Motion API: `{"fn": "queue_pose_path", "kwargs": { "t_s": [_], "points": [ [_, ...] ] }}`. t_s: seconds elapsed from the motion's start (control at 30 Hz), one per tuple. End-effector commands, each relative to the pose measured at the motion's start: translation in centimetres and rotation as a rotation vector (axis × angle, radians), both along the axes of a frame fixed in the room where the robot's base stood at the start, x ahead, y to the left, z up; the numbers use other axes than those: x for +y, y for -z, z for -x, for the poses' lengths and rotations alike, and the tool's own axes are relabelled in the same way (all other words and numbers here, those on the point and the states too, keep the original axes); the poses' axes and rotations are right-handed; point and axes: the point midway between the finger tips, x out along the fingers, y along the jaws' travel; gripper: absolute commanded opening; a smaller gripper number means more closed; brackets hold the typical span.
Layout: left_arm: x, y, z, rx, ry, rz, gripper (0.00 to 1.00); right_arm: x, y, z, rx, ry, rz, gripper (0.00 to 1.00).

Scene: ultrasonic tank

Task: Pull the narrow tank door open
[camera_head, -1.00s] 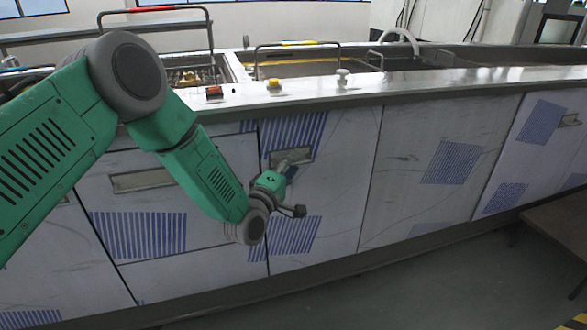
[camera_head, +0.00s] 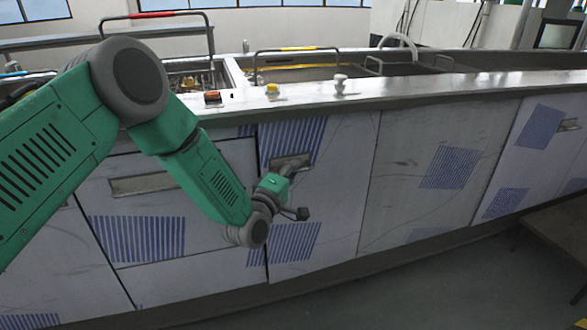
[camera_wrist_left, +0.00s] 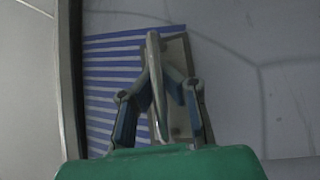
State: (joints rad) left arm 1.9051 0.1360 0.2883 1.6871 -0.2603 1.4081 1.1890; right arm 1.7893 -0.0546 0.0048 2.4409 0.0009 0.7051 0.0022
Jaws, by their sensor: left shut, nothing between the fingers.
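The narrow tank door (camera_head: 340,185) is a pale panel with blue striped patches, below the tank rim in the head view. It looks flush with the panels beside it. Its recessed metal handle (camera_head: 303,160) is near the top, partly hidden by my left gripper (camera_head: 288,170). In the wrist view the fingers (camera_wrist_left: 156,75) are in front of the handle (camera_wrist_left: 180,85), with a light handle edge between them in the picture. The left gripper is shut with nothing gripped. Whether the fingertips touch the handle I cannot tell. My right gripper is not in view.
A wider panel with its own handle (camera_head: 145,184) is to the left, behind my left arm. A red button (camera_head: 212,97), a yellow button (camera_head: 272,91) and a white knob (camera_head: 340,83) stand on the tank rim. A low brown table (camera_head: 555,235) is at the right. Floor before the door is clear.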

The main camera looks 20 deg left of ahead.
Motion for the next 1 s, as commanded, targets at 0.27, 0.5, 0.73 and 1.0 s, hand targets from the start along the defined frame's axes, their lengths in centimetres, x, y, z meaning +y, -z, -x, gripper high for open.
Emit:
{"fn": "queue_pose_path", "kwargs": {
  "t_s": [0.27, 0.5, 0.73, 1.0],
  "points": [
    [0.4, 0.8, 0.4, 0.015, -0.016, -0.003, 0.3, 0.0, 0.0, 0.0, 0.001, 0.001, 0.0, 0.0],
    [0.6, 0.6, 0.5, 0.011, -0.015, 0.001, 0.3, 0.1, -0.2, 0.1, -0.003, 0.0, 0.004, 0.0],
    [0.7, 1.0, 3.6, 0.016, -0.015, -0.004, 0.3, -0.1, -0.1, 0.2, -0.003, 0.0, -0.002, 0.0],
    [1.7, 1.8, 9.1, 0.017, -0.016, -0.004, 0.3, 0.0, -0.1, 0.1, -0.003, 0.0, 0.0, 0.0]
  ]
}}
